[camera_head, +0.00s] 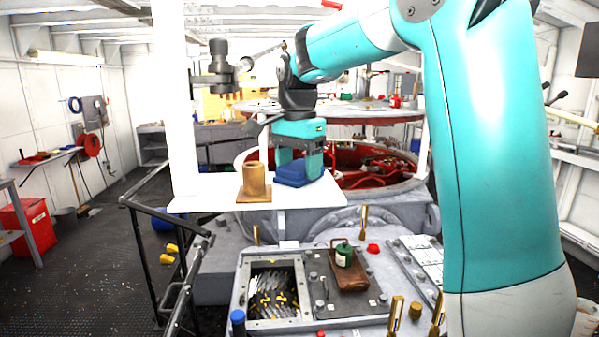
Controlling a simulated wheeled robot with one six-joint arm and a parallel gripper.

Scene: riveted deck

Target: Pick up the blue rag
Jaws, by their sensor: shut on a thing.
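The blue rag (291,180) looks like a folded dark-blue block on the white surface (215,194). My gripper (299,172), teal with two fingers pointing down, is over the rag and shut on it. The rag's lower edge appears at the level of the white surface; I cannot tell whether it touches or is slightly raised. Part of the rag is hidden behind the fingers.
A brown cylindrical holder (254,181) on a square base stands just left of the rag. Below are a box of metal parts (273,290) and a brown tray (348,277) with a green canister (343,255). A dark railing (150,250) runs at left.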

